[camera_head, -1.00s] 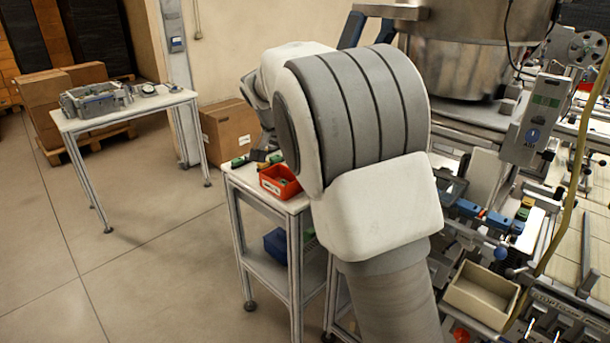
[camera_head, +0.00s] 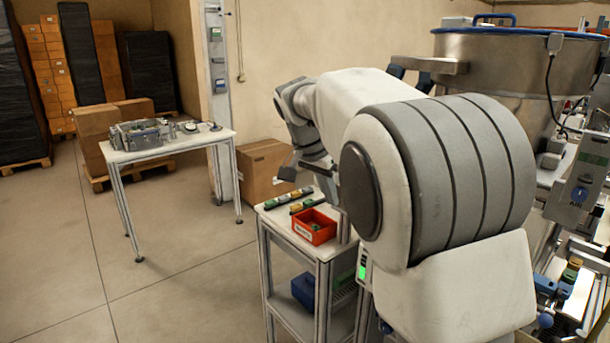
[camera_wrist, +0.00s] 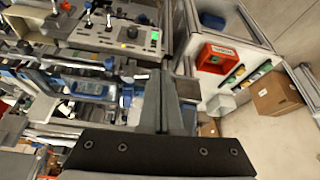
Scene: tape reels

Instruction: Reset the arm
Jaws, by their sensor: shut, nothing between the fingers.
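My arm (camera_head: 440,180) fills the right half of the head view. Its large grey and white joint is in front, and the far links reach back toward the small trolley table. In the wrist view my gripper (camera_wrist: 166,78) points up the picture, its two grey fingers together with nothing seen between them. It is apart from the machine bench on the left and the trolley on the right. In the head view the arm's links make the gripper hard to make out.
A white trolley (camera_head: 270,213) holds a red bin (camera_head: 315,226) and several green and yellow pieces, with a blue bin (camera_head: 304,290) below. A cardboard box (camera_head: 262,170) stands behind it. A white table (camera_head: 172,145) stands left. A steel drum (camera_head: 510,65) stands right.

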